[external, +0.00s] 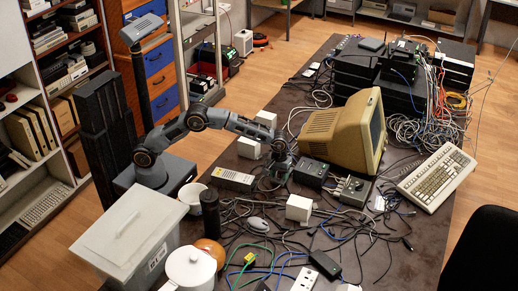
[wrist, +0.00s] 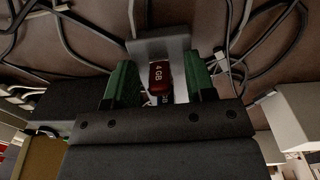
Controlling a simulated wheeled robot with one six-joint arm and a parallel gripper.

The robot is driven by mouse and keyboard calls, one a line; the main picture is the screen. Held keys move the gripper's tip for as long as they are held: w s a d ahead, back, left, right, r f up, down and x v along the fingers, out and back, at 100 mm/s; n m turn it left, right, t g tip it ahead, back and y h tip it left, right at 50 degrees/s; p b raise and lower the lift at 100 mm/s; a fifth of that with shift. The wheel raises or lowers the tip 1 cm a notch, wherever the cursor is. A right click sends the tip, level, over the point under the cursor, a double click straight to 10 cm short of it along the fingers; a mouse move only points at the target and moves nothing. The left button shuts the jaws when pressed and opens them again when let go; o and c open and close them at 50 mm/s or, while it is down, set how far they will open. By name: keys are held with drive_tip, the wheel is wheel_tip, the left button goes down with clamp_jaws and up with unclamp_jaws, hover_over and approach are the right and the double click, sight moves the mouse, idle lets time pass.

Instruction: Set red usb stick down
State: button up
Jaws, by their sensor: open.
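The red usb stick (wrist: 160,78), marked "4 GB", shows in the wrist view between the two green fingers of my gripper (wrist: 161,88). There is a visible gap between the stick and each finger, so the jaws are open around it. A pale grey piece lies behind and under the stick; I cannot tell whether the stick rests on it. In the external view my gripper (external: 277,168) is low over the table, left of the beige monitor. The stick cannot be made out there.
The beige monitor (external: 342,132) stands close on the right of my gripper. A grey power box (external: 233,180) and dark boxes (external: 311,172) flank it. Loose cables cover much of the table (external: 412,262). A white block (external: 299,208) stands nearer the front.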

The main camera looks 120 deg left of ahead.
clamp_jaws()
idle(0.3)
drive_tip(key=shift+r, duration=0.1)
